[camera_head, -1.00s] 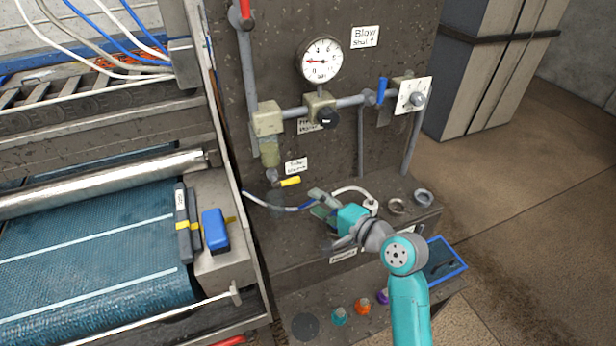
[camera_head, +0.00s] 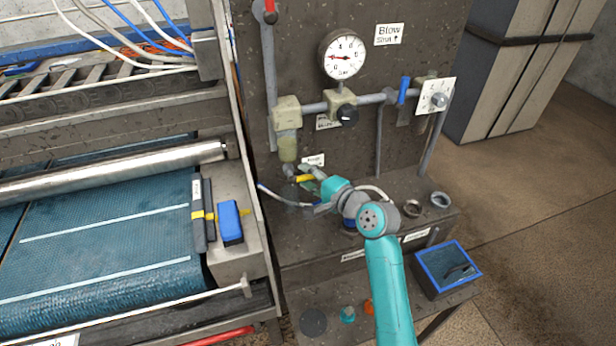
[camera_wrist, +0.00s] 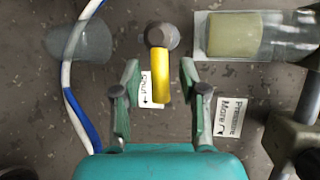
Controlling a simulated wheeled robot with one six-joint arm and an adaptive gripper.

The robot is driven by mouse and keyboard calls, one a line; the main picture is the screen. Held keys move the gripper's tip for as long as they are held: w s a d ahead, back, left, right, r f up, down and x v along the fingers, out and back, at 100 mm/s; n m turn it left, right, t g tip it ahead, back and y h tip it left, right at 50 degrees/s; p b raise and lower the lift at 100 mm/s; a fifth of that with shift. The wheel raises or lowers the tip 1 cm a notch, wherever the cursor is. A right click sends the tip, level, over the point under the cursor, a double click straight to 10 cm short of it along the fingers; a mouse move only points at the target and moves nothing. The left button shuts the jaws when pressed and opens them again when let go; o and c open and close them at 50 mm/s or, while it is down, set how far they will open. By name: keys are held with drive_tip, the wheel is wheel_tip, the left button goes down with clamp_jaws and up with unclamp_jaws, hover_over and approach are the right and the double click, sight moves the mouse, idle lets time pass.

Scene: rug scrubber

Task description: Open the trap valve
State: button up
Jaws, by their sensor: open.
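The trap valve's yellow lever (camera_head: 304,178) is below the clear trap bowl (camera_head: 287,148) on the dark panel. In the wrist view the yellow lever (camera_wrist: 161,78) hangs from a grey round hub (camera_wrist: 161,36). The trap bowl (camera_wrist: 280,35) lies to its right there. My gripper (camera_wrist: 160,72) is open, with one green finger on each side of the lever and a gap on both sides. In the head view my gripper (camera_head: 315,180) is at the lever and partly hides its surroundings. A label reading "Shut" (camera_wrist: 145,90) is behind the lever.
A white and blue hose (camera_wrist: 73,90) runs left of my gripper. A pressure gauge (camera_head: 342,55) and a blue lever (camera_head: 403,90) are above. Two rings (camera_head: 440,200) lie on the ledge at right. A blue-rimmed bin (camera_head: 448,268) stands below.

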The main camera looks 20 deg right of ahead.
sight(304, 176)
drive_tip(key=shift+w+a, duration=0.1)
drive_tip(key=shift+w, duration=0.05)
clamp_jaws()
drive_tip(key=shift+n, duration=0.3)
drive_tip(key=n, duration=0.1)
drive_tip(key=r+n+g+h, duration=0.1)
drive_tip(key=shift+a+r+n+h, duration=0.15)
drive_tip(key=shift+r+n+h, duration=0.05)
drive_tip(key=shift+n+h, duration=0.1)
drive_tip(key=n+h, duration=0.1)
drive_tip(key=r+n+h, duration=0.1)
drive_tip(key=n, duration=0.1)
drive_tip(key=shift+a+r+g, duration=0.1)
drive_tip(key=shift+a+g, duration=0.2)
drive_tip(key=shift+a, duration=0.1)
drive_tip(key=shift+h, duration=0.3)
